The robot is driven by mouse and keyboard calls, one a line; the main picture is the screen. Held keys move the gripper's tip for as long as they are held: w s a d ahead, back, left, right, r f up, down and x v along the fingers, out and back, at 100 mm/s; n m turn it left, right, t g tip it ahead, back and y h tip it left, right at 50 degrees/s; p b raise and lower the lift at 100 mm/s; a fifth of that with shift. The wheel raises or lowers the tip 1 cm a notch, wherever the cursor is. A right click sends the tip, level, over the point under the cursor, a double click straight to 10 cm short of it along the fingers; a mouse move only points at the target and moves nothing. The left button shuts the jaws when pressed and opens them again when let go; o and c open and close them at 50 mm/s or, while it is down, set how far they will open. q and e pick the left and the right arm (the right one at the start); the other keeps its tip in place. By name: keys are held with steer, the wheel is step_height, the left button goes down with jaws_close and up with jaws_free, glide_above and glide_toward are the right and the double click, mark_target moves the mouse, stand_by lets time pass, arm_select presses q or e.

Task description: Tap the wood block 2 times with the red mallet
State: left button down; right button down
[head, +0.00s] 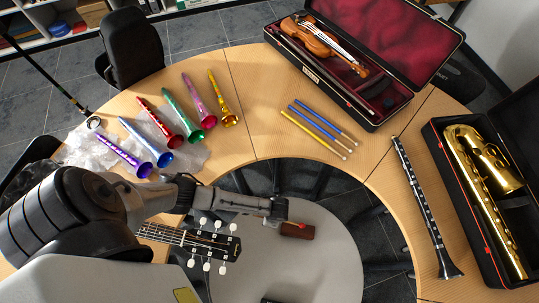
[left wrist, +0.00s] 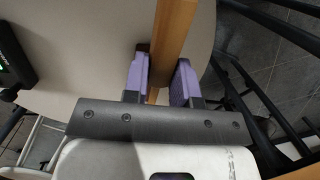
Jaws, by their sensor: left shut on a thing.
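My left gripper (head: 281,222) reaches in from the left over the round grey surface. It is shut on a brown wooden piece (head: 299,231), which looks like the wood block and sticks out to the right of the fingers. In the left wrist view, the wooden piece (left wrist: 174,32) runs between the purple finger pads of the left gripper (left wrist: 160,82). I do not make out the red mallet in either view. My right gripper is not in view.
The curved wooden table (head: 243,135) holds coloured horns (head: 188,118), blue and yellow sticks (head: 318,128), an open violin case (head: 436,30), a clarinet (head: 424,205) and a saxophone case (head: 527,200). A guitar headstock (head: 212,244) lies close below my left arm.

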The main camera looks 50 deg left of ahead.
arm_select(q)
step_height(320, 180, down, 11)
steer(key=b, duration=0.8)
steer(key=shift+r, duration=0.15)
step_height(320, 180, up, 11)
steer(key=p, duration=1.2)
steer(key=shift+r, duration=0.1)
